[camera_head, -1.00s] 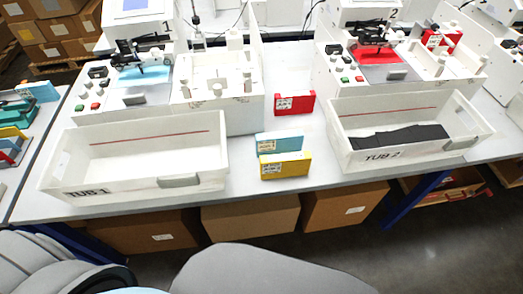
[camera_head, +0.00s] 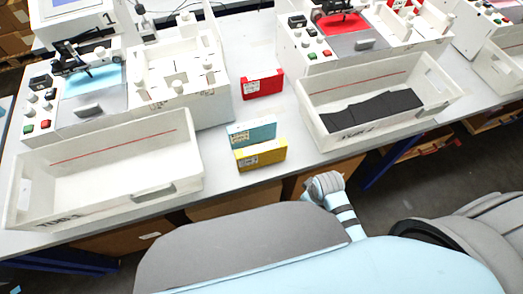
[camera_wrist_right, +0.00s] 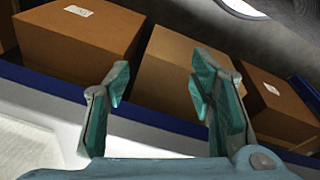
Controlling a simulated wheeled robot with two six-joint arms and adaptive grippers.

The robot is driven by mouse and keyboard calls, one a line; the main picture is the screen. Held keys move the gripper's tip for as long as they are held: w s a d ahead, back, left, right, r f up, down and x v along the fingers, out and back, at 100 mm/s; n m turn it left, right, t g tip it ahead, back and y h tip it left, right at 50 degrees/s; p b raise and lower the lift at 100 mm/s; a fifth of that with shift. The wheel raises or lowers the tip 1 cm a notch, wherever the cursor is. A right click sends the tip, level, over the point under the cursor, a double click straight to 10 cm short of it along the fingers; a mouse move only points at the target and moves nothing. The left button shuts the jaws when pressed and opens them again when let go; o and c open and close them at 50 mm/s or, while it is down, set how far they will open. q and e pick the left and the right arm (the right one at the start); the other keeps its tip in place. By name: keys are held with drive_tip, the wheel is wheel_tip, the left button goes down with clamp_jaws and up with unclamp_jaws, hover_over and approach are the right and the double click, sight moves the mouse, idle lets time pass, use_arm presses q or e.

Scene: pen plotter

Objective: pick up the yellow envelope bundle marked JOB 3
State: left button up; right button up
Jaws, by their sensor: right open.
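The yellow envelope bundle (camera_head: 260,155) stands upright near the table's front edge, between the two tubs, in the head view. Its label is too small to read. A light blue bundle (camera_head: 252,132) stands directly behind it. My right gripper (camera_wrist_right: 160,78) is open and empty in the right wrist view, with cardboard boxes and a blue beam beyond its fingers. No bundle shows in that view. My right gripper's fingers cannot be made out in the head view. My left gripper is not in view.
TUB 1 (camera_head: 100,137), empty, stands left of the bundles. TUB 2 (camera_head: 437,108), with dark pieces inside, stands right. A red bundle (camera_head: 262,84) stands behind. Machines line the back. Cardboard boxes (camera_wrist_right: 80,35) sit below the table. Bare tabletop (camera_head: 215,150) flanks the yellow bundle.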

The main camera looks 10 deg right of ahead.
drive_tip(key=w+a+r+n, duration=0.25)
drive_tip(key=w+r, duration=0.25)
drive_tip(key=r, duration=0.6)
drive_tip(key=n+g+y, duration=0.2)
drive_tip(key=n, duration=0.8)
approach(260, 155)
drive_tip(key=shift+w+d+p, duration=0.45)
drive_tip(key=shift+w+d, duration=0.1)
drive_tip(key=shift+w, duration=0.15)
drive_tip(key=shift+w+a+n, duration=0.2)
drive_tip(key=shift+a+n, duration=0.1)
drive_tip(key=shift+n, duration=0.25)
drive_tip(key=f+b, duration=0.1)
drive_tip(key=f, duration=0.3)
drive_tip(key=a+f+b, duration=0.1)
drive_tip(key=f, duration=0.4)
drive_tip(key=f+b, duration=0.1)
drive_tip(key=f, duration=0.3)
drive_tip(key=shift+s+a+f, duration=0.1)
drive_tip(key=shift+a+f, duration=0.2)
drive_tip(key=shift+a, duration=0.1)
drive_tip(key=shift+r, duration=0.1)
drive_tip(key=shift+c, duration=0.2)
clamp_jaws()
